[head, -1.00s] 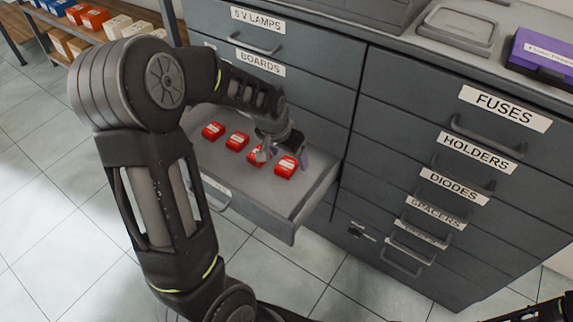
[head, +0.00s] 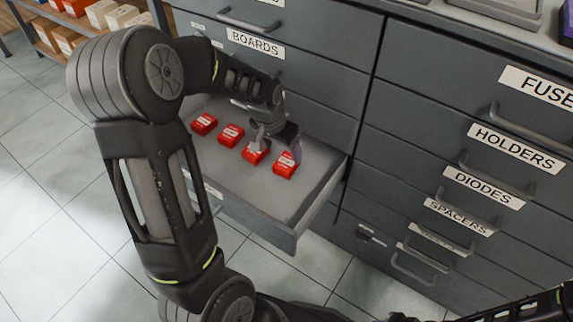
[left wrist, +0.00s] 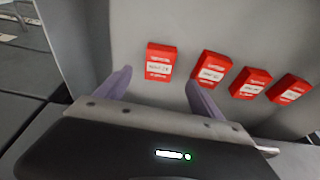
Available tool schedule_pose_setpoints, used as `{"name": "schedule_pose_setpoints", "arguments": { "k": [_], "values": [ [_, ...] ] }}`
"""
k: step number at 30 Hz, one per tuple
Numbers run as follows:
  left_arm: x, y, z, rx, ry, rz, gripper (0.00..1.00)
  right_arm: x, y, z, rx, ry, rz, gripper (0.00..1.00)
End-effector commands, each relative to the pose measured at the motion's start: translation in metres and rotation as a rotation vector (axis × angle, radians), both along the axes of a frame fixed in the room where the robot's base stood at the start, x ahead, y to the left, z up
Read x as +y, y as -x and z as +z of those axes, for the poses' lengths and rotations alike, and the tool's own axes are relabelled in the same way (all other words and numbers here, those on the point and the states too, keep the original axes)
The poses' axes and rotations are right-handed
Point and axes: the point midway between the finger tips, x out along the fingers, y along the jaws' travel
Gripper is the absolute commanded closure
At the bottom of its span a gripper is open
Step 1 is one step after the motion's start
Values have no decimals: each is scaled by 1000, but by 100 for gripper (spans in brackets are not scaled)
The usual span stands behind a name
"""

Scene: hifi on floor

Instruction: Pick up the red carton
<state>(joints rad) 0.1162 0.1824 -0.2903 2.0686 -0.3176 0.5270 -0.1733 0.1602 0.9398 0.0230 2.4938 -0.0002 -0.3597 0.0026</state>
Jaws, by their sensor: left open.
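Several red cartons with white labels stand in a row in an open grey drawer (head: 240,190). The rightmost red carton (head: 286,165) in the head view is close to my left gripper (head: 277,144); the carton to its left (head: 256,154) is partly covered by a finger. In the left wrist view, the purple-grey fingers (left wrist: 158,95) are spread apart and empty. One red carton (left wrist: 159,61) lies ahead of the gap between them, with no contact visible. The other cartons (left wrist: 211,67) lie to its right, one beyond the right fingertip. My right gripper is not in view.
The drawer sits in a grey cabinet, under a closed drawer labelled BOARDS (head: 256,43). Closed drawers with handles (head: 495,185) stand to the right. A shelf with boxes (head: 103,13) is at the upper left. The drawer floor in front of the cartons is clear.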

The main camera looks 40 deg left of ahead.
Motion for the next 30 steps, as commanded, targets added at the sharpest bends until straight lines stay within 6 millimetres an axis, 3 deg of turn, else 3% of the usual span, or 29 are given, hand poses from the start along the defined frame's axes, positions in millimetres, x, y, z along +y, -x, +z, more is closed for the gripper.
{"name": "schedule_pose_setpoints", "arguments": {
  "k": [3,14,24,30],
  "values": [
    [0,-3,-14,2,0,0,23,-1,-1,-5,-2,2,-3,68],
    [0,-4,-17,1,0,0,23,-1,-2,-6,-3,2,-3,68],
    [-1,-15,-61,3,1,1,23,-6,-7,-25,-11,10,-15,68],
    [-1,-17,-64,0,0,0,23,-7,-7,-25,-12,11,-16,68]
  ]
}}
